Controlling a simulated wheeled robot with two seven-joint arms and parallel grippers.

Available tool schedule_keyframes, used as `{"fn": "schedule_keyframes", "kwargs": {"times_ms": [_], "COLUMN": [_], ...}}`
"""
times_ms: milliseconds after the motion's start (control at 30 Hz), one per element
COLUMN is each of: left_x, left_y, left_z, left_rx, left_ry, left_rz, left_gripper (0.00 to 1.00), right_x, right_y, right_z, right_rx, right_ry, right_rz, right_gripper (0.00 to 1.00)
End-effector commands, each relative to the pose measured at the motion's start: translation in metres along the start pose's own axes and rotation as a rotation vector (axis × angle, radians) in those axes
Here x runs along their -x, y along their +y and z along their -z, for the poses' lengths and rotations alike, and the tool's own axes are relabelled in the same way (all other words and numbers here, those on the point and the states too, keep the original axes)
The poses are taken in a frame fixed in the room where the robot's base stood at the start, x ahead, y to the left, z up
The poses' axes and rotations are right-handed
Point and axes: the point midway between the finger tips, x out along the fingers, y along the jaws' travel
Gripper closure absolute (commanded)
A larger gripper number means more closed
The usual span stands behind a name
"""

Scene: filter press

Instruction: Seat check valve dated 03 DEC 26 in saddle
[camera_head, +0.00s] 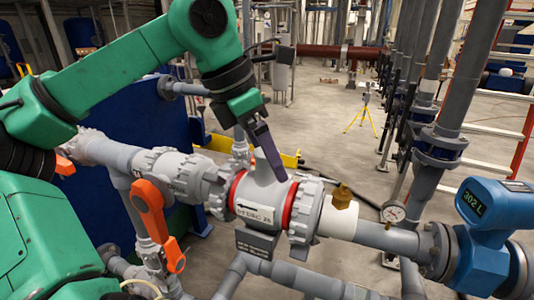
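The check valve (264,196) is a grey body with a raised neck and a white label with an arrow. The label's date ends in "DEC 26"; its first digits are too small to read surely. The valve lies in line with the pipe, between two red rings (289,206) and ribbed grey collars (306,208). A dark plate (256,243) with small text shows below it; the saddle itself is largely hidden. My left gripper (271,163) points down from above, its dark fingers at the valve's neck. They overlap edge-on, so their opening and grip are unclear. My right gripper is not in view.
An orange lever (148,205) hangs off the pipe on the left. Lower pipes (300,279) run below. Open floor lies behind, with a yellow tripod (364,108).

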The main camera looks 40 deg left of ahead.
Motion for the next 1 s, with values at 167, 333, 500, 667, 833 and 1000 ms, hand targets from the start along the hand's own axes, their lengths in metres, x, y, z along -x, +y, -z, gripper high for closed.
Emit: {"fn": "schedule_keyframes", "kwargs": {"times_ms": [167, 333, 500, 667, 833, 1000], "left_x": [-0.001, 0.016, 0.059, 0.108, 0.14, 0.146], "left_y": [0.0, 0.001, 0.0, 0.0, 0.0, -0.001], "left_z": [0.001, 0.0, 0.0, -0.001, 0.0, 0.001], "left_rx": [0.0, 0.002, 0.003, 0.004, 0.001, -0.001], "left_ry": [0.004, 0.002, -0.001, -0.001, 0.0, 0.0], "left_rz": [0.0, -0.004, -0.004, -0.005, -0.003, 0.0], "left_gripper": [0.12, 0.12, 0.12, 0.12, 0.12, 0.12], "right_x": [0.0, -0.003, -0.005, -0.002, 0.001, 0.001], "right_y": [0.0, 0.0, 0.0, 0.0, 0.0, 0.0], "right_z": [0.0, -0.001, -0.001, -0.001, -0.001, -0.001], "right_rx": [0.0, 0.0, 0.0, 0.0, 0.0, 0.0], "right_ry": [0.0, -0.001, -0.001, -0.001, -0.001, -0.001], "right_rz": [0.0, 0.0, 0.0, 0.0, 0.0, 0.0], "right_gripper": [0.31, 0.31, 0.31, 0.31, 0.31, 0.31]}}
